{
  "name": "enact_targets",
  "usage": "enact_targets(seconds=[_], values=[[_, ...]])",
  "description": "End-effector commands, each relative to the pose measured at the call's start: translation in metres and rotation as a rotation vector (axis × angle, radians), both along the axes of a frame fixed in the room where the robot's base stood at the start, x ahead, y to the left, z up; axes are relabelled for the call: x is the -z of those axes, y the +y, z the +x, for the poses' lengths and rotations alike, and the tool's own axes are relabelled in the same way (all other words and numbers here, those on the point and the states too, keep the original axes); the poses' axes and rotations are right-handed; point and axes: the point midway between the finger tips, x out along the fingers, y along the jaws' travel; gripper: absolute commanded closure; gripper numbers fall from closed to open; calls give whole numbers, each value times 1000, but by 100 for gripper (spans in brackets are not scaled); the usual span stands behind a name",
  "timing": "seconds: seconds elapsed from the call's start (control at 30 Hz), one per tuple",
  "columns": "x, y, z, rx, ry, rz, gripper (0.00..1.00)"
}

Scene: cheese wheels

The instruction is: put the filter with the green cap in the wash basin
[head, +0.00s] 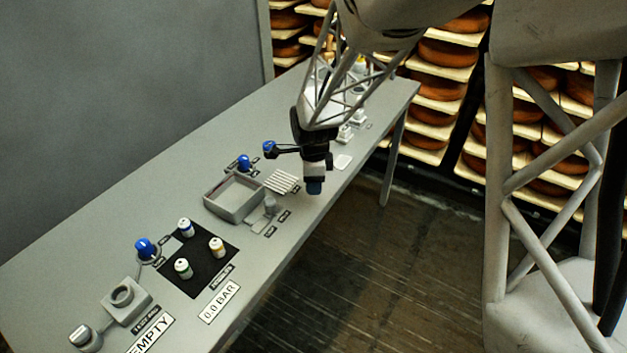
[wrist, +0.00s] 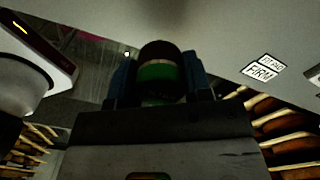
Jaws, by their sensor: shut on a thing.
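My gripper (head: 314,187) is shut and points down near the table's front edge, right of the wash basin. In the wrist view, a round dark piece with a green band, the filter with the green cap (wrist: 157,72), sits between the blue fingers (wrist: 160,85). Its lower part is hidden, and the fingers cover it in the head view. The wash basin (head: 209,204) is a grey, open square tray on the table. It looks empty.
A black mat (head: 206,268) holds several white canisters, with blue, yellow and green (head: 183,268) markings. A slatted rack (head: 281,181) stands right of the basin, a small grey fixture (head: 270,205) in front. Blue knobs (head: 145,246) stand behind. Cheese shelves (head: 440,90) line the back.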

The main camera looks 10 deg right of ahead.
Motion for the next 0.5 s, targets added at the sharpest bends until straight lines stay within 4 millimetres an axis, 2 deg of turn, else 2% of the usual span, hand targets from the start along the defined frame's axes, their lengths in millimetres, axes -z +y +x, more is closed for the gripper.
enact_targets(seconds=[0.27,0.5], values=[[-1,3,2,0,0,0,78],[-7,24,10,-3,0,0,78]])
